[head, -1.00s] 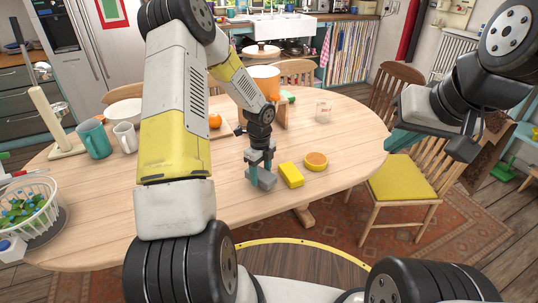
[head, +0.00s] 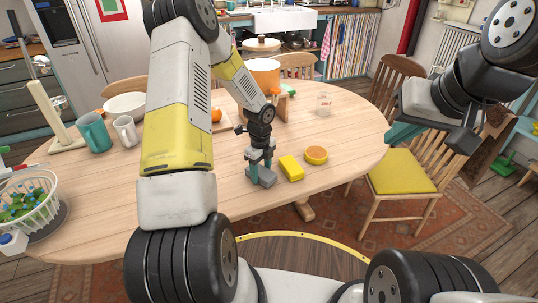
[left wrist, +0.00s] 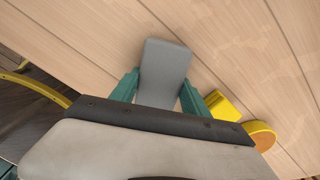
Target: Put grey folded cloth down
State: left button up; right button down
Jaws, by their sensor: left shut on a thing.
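The grey folded cloth (head: 267,178) is a small flat grey block at the near part of the round wooden table, left of a yellow sponge. My left gripper (head: 261,168) points down and is shut on it. In the left wrist view the cloth (left wrist: 163,68) sits between the two teal fingers (left wrist: 159,92) and sticks out beyond them. It is at or just above the tabletop; I cannot tell if it touches. My right gripper (head: 432,140) is at the right, away from the table's middle, with a teal finger showing; its opening is unclear.
The yellow sponge (head: 291,168) is close right of the cloth, with an orange-topped round item (head: 316,155) beyond it. The tabletop (head: 330,185) right of the sponge and in front is bare.

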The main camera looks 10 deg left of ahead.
pick_arm(q)
jog(key=shift+f, duration=0.3)
dwell(0.4)
jog(key=o, duration=1.5)
notch_tip(320, 180, up, 8)
jog(key=shift+f, duration=0.1)
grip_shut()
